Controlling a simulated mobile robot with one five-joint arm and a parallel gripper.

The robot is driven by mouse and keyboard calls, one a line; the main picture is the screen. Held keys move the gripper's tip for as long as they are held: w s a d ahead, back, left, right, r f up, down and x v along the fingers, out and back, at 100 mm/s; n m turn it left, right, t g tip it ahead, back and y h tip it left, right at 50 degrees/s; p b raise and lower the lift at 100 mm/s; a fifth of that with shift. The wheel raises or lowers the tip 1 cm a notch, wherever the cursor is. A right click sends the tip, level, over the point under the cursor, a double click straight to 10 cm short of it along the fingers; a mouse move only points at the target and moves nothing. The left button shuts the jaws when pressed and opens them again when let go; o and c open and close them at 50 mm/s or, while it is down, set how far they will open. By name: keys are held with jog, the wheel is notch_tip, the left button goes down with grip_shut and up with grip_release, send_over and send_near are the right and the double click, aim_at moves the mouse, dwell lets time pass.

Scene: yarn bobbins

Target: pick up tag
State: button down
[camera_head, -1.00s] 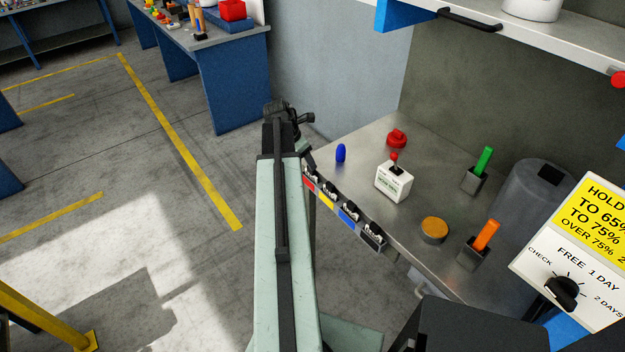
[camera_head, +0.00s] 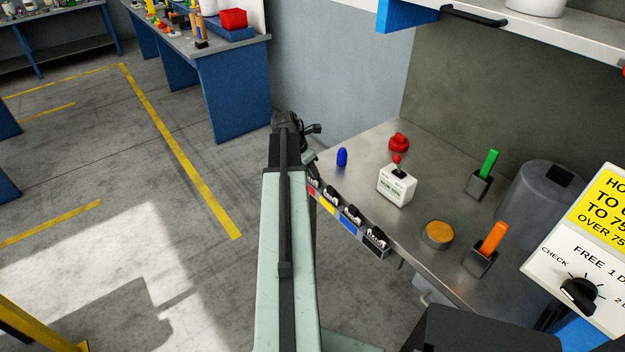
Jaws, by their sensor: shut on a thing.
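My gripper (camera_head: 307,152) is at the far end of my arm, beside the left front corner of the metal bench. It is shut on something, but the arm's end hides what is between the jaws. Several coloured labels with clips run along the bench's front edge: a red one (camera_head: 312,190), a yellow one (camera_head: 328,204), a blue one (camera_head: 348,225) and a dark one (camera_head: 375,252). The red one is closest to my gripper. I cannot make out a separate tag.
On the metal bench (camera_head: 365,145) stand a blue peg (camera_head: 342,157), a red knob (camera_head: 399,142), a white switch box (camera_head: 397,186), an orange-topped disc (camera_head: 437,233), and green (camera_head: 489,163) and orange (camera_head: 494,237) handles in holders.

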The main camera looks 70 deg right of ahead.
notch_tip(320, 180, up, 28)
jog(key=p, duration=2.8)
